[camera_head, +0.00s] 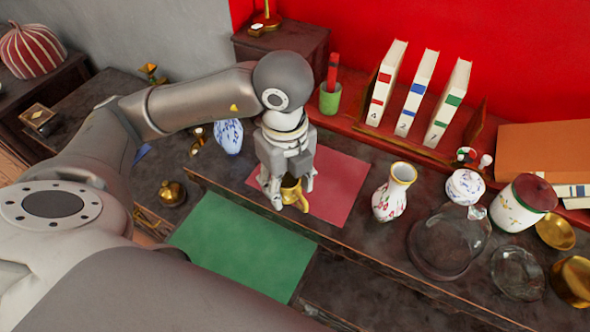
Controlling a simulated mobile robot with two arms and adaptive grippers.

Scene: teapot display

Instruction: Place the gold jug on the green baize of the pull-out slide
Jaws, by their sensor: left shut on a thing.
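The gold jug (294,193) is at the fingertips of my left gripper (284,188), over the red mat (343,186). My left gripper points down and is shut on the jug. The gripper partly covers the jug, and I cannot tell whether the jug's base touches the mat. The green baize (243,245) of the pull-out slide lies in front of the desk edge, below and left of the jug. Its visible surface is bare, and my own arm covers its lower left part. My right gripper is not in view.
A floral vase (393,192) and a glass dome (446,240) stand right of the mat. A blue-white vase (228,137) stands left of the gripper. A small brass pot (172,193) is left of the baize. Books (420,95) and a green cup (330,98) stand behind.

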